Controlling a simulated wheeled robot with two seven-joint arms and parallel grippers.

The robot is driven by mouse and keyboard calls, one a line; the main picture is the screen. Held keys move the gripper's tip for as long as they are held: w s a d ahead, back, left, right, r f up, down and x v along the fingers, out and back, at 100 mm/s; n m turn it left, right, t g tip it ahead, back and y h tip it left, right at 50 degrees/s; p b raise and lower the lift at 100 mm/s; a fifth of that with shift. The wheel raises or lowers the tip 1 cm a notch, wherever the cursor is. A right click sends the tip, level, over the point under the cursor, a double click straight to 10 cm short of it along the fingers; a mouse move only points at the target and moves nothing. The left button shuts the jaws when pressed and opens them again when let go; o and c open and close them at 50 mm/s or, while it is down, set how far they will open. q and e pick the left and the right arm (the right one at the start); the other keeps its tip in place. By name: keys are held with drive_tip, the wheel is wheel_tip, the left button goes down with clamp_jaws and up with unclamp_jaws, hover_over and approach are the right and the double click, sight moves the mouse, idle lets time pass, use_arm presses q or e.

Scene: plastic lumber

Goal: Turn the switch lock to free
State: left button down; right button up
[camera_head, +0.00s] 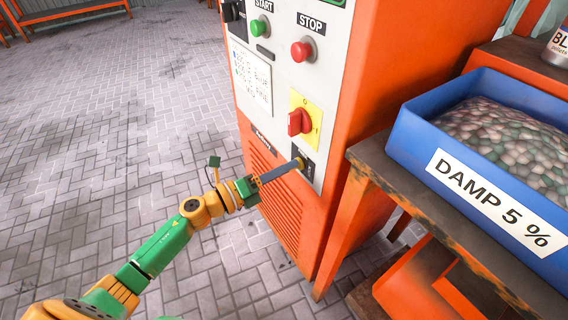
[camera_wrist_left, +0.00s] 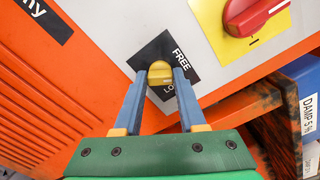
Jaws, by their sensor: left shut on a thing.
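The switch lock is a small yellow knob (camera_wrist_left: 160,72) on a black plate (camera_wrist_left: 152,50) on the machine's pale front panel. The plate reads FREE above the knob and a partly hidden word starting LO below it. In the head view the plate (camera_head: 309,166) sits below the red rotary switch. My left gripper (camera_wrist_left: 158,78) is shut on the knob, one finger on each side; in the head view its fingers (camera_head: 290,168) reach the plate from the left. The knob's exact turn angle is hard to tell. My right gripper is not in view.
Above the lock are a red rotary switch (camera_head: 299,122) on a yellow plate, a red STOP button (camera_head: 303,50) and a green START button (camera_head: 259,27). A blue bin (camera_head: 412,150) of pellets stands on a worn bench (camera_head: 390,178) close on the right. Paved floor (camera_head: 110,120) is clear on the left.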

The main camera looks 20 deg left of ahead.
use_arm(q)
drive_tip(key=n+p, duration=0.2)
drive_tip(key=n, duration=0.4)
drive_tip(key=shift+f+p, duration=0.1)
drive_tip(key=shift+p, duration=0.2)
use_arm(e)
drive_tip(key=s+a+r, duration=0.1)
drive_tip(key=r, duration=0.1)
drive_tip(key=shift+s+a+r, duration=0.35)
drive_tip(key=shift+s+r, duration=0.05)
use_arm(q)
drive_tip(key=shift+n, duration=0.3)
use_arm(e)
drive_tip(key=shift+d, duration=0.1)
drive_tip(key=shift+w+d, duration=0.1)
use_arm(q)
drive_tip(key=shift+c, duration=2.4)
unclamp_jaws()
drive_tip(key=shift+a, duration=0.1)
drive_tip(key=v, duration=0.7)
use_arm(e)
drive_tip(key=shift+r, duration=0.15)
